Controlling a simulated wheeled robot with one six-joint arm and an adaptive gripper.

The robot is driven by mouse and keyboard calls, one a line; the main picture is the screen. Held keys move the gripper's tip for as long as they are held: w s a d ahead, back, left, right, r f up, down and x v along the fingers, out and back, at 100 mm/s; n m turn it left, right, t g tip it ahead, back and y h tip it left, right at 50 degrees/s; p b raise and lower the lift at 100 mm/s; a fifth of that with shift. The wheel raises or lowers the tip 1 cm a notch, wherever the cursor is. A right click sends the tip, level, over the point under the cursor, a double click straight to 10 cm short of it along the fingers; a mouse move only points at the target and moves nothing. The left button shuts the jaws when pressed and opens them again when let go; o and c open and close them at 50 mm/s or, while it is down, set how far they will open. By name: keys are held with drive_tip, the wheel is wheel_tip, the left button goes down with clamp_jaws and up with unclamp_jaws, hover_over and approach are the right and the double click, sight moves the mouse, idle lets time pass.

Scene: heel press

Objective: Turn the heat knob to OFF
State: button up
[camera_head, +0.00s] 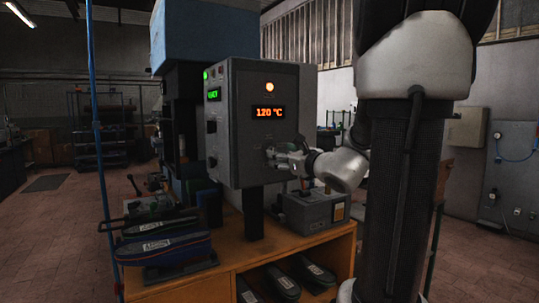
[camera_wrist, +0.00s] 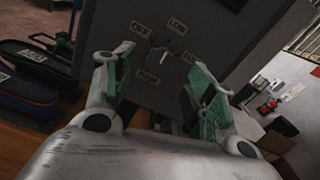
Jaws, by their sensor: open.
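The heat knob (camera_wrist: 163,56) sits on the grey control box, between my fingertips in the wrist view. Labels around it include OFF (camera_wrist: 140,28) at upper left and LOW (camera_wrist: 177,25) at upper right. A right-hand label is partly covered by my finger, and a lower-left one is hard to read. The knob has a pale mark; which label it points at is unclear. My gripper (camera_wrist: 160,70) is open, its green-padded fingers either side of the knob, with no clear contact. In the head view my gripper (camera_head: 284,160) is at the box's lower front and hides the knob.
The grey control box (camera_head: 240,150) has a lit orange lamp (camera_head: 270,87) and a display (camera_head: 268,113) reading 120 °C. Dark shoe forms (camera_head: 165,247) lie on the wooden bench (camera_head: 290,248) at left. A grey unit (camera_head: 312,212) stands below my gripper.

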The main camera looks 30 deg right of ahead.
drive_tip(key=w, duration=0.6)
drive_tip(key=shift+a, duration=0.1)
drive_tip(key=shift+s, duration=0.1)
drive_tip(key=c, duration=1)
drive_tip(key=shift+c, duration=0.2)
drive_tip(key=shift+n, duration=0.4)
drive_tip(key=n, duration=1)
drive_tip(key=shift+f, duration=0.15)
drive_tip(key=shift+n, duration=0.3)
